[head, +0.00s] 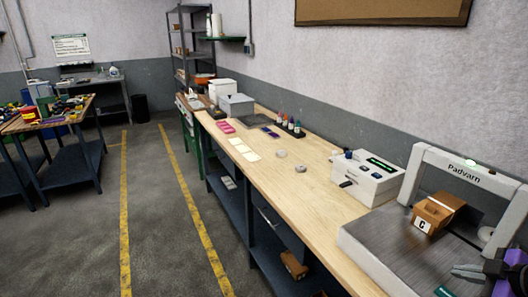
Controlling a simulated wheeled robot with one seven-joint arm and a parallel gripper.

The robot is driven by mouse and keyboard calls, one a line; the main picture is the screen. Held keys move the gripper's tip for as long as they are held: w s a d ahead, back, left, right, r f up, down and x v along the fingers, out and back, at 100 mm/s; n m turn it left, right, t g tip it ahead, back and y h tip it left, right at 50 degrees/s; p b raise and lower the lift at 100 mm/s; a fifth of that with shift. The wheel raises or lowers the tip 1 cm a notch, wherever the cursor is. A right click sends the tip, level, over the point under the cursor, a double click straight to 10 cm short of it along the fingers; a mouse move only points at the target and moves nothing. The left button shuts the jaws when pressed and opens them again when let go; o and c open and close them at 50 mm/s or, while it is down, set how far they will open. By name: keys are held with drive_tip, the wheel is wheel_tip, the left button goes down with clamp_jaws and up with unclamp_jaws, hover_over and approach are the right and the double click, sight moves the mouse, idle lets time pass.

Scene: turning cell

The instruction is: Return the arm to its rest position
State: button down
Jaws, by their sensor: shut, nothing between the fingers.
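My gripper (466,271) shows at the lower right edge, dark grey with purple parts of my arm behind it. Its fingers are shut with nothing between them. They point left over the grey metal plate of the Padvarn machine (436,160). A brown box (446,208) with a white label marked C sits on that plate, behind the gripper and apart from it. Most of my arm is cut off by the picture's edge.
The long wooden bench (262,189) runs away to the back. A white device (366,178), two small round pieces, cards and several small bottles stand on it. A cluttered table (51,122) is at left. The floor aisle (150,200) between yellow lines is clear.

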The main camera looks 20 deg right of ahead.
drive_tip(key=shift+w+d+r+m, duration=0.1)
drive_tip(key=shift+d+r+m, duration=0.1)
drive_tip(key=shift+m, duration=0.1)
drive_tip(key=d+r+m+t+h, duration=0.2)
drive_tip(key=d+r+m+h, duration=0.2)
drive_tip(key=d+r+m, duration=0.15)
drive_tip(key=s+a+f+m+t+h+b, duration=0.1)
drive_tip(key=a+f+m+t+h+b, duration=0.15)
drive_tip(key=a, duration=1.05)
drive_tip(key=s+a+f+m+t+h+b, duration=0.15)
drive_tip(key=a+f+m, duration=0.25)
drive_tip(key=a, duration=0.9)
drive_tip(key=s+a+f+n+y, duration=0.3)
drive_tip(key=s+a+y, duration=0.2)
drive_tip(key=a, duration=0.4)
drive_tip(key=s+a+f+n+y+b, duration=0.1)
drive_tip(key=s+a+f+n+y, duration=0.2)
drive_tip(key=s+a+y, duration=0.2)
drive_tip(key=s+a, duration=0.3)
drive_tip(key=a, duration=0.1)
drive_tip(key=shift+s+a+f, duration=0.3)
drive_tip(key=shift+a, duration=0.05)
